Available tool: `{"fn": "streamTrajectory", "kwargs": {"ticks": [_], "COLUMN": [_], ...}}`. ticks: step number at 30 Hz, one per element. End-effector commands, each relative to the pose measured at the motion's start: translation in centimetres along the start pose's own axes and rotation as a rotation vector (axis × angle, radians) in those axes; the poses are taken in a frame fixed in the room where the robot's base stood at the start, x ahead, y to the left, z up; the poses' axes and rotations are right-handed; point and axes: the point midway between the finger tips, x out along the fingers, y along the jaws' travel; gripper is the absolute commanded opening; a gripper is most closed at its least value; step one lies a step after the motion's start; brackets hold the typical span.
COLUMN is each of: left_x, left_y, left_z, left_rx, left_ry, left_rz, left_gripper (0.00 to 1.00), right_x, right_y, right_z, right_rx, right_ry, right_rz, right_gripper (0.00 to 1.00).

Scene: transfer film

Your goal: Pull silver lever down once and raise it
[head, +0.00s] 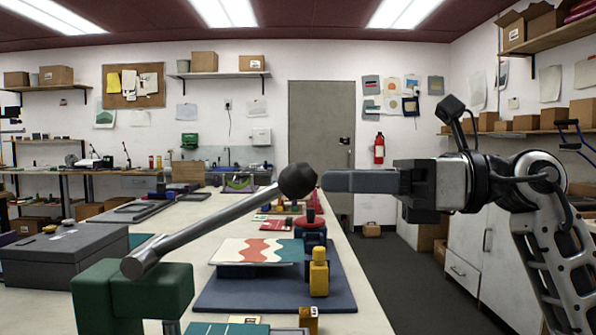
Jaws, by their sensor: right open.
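The silver lever (215,228) is a metal rod that slants up to the right from a green block (135,293) at the lower left. A dark faceted knob (298,180) caps its raised upper end. My right gripper (328,181) comes in from the right, level with the knob. It is open, and its fingers are seen edge-on, so one hides the other. The fingertips are right beside the knob's right edge; I cannot tell whether they touch it. My left gripper is not in view.
Below the lever, a dark blue board (270,293) holds a red-and-cream patterned sheet (258,251) and a yellow bottle-shaped piece (319,272). A grey box (62,258) stands at the left on the long worktable (365,300). Open floor lies to the right of the table.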

Motion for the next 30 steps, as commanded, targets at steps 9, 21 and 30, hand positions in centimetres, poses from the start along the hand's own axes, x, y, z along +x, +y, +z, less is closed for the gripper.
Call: {"fn": "streamTrajectory", "kwargs": {"ticks": [9,21,30], "left_x": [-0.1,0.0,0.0], "left_y": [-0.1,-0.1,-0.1], "left_z": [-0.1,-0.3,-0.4], "left_rx": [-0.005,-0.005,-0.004], "left_ry": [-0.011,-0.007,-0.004], "left_rz": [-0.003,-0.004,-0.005], "left_gripper": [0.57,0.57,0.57], "right_x": [5.0,5.8,5.8], "right_y": [0.0,0.0,0.0], "right_z": [0.1,0.0,0.0], "right_rx": [0.002,0.001,0.001], "right_ry": [-0.001,-0.001,-0.001], "right_rz": [0.002,0.000,-0.001], "right_gripper": [0.57,0.57,0.00]}}
